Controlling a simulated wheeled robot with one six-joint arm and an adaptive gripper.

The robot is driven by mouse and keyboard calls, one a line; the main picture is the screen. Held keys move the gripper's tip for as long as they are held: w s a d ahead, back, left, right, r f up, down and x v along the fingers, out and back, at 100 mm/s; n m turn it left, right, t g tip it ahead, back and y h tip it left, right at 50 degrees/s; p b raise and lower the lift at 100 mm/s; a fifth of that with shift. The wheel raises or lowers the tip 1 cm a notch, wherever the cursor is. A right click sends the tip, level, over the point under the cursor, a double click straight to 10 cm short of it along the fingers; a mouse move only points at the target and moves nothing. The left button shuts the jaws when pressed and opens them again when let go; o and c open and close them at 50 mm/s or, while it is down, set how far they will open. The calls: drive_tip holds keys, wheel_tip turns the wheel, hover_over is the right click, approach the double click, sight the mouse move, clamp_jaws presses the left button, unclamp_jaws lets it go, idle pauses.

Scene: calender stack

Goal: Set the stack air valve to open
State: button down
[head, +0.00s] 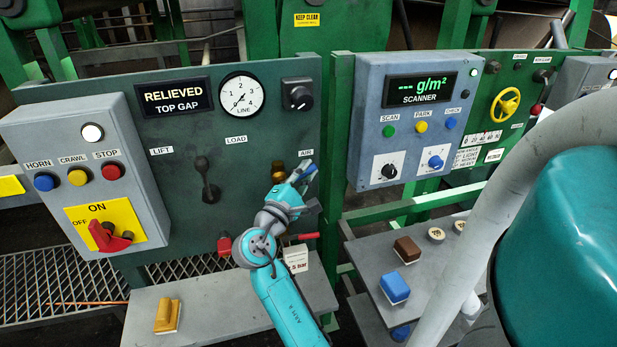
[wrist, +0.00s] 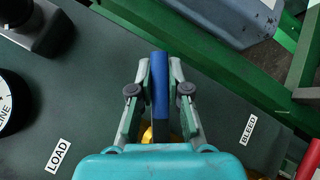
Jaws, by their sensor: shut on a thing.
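The stack air valve sits under the AIR label (head: 305,153) at the right of the dark green panel. Its brass body (head: 278,171) is partly hidden by my gripper; a bit of brass (wrist: 147,135) also shows in the wrist view. Its blue lever handle (wrist: 160,85) lies between my two fingers, which touch it on both sides. My gripper (head: 305,175) is shut on the lever, with my arm reaching up from below. Whether the lever stands at open or closed cannot be told.
A black load lever (head: 207,182) stands left of the valve. A red handle (head: 301,237) sits just below my gripper. The line gauge (head: 241,95) and a black knob (head: 297,94) are above. The grey scanner box (head: 415,118) stands to the right.

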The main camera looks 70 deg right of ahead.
drive_tip(key=n+h, duration=0.1)
drive_tip(key=r+n+t+h, duration=0.1)
drive_tip(key=n, duration=0.1)
drive_tip(key=shift+w+a+r, duration=0.1)
drive_tip(key=shift+w+a, duration=0.25)
drive_tip(key=shift+w, duration=0.05)
drive_tip(key=n+t, duration=0.1)
drive_tip(key=n+h, duration=0.1)
drive_tip(key=w+r+n+t, duration=0.1)
drive_tip(key=shift+a+t+h, duration=0.3)
drive_tip(key=shift+a+h, duration=0.1)
drive_tip(key=shift+w+a+r+n+t+y, duration=0.15)
drive_tip(key=shift+w+a+n+t, duration=0.3)
drive_tip(key=shift+n+t, duration=1.5)
drive_tip(key=shift+w+a+r+n+t+y, duration=0.1)
drive_tip(key=shift+w+a+r+n+t, duration=0.25)
drive_tip(key=shift+n+t, duration=1.6)
drive_tip(key=shift+w+a+n+t+y, duration=0.15)
drive_tip(key=shift+w+a+n+t, duration=0.3)
drive_tip(key=shift+n+t, duration=1.45)
drive_tip(key=shift+w+n+g, duration=0.15)
drive_tip(key=shift+n+g, duration=0.25)
drive_tip(key=shift+n, duration=0.2)
drive_tip(key=c, duration=1.1)
unclamp_jaws()
drive_tip(key=v, duration=1.2)
drive_tip(key=shift+d, duration=0.1)
